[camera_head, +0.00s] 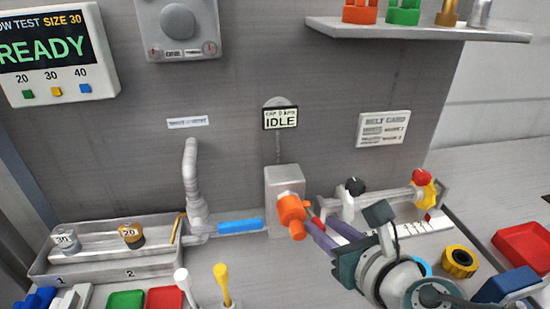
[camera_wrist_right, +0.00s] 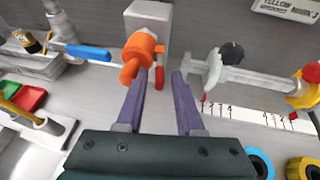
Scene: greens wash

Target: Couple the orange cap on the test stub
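The orange cap (camera_head: 291,214) sits at the front of a grey block (camera_head: 284,180) on the bench, where the test stub would be; the cap hides the stub, and I cannot tell how firmly it is seated. The cap also shows in the right wrist view (camera_wrist_right: 138,58), just beyond my left-hand finger. My right gripper (camera_head: 314,229) has purple fingers close to the cap's right side. In the wrist view its fingers (camera_wrist_right: 160,82) are spread apart with nothing held between them. A small red part (camera_wrist_right: 159,77) shows beyond the gap. My left gripper is out of view.
A blue bar (camera_head: 240,225) and grey pipe (camera_head: 191,180) stand left of the block. A tray (camera_head: 95,274) with weights is far left. A clamp rail with a black knob (camera_head: 355,186) lies right. A sign above reads IDLE (camera_head: 281,118); the screen reads READY (camera_head: 45,50).

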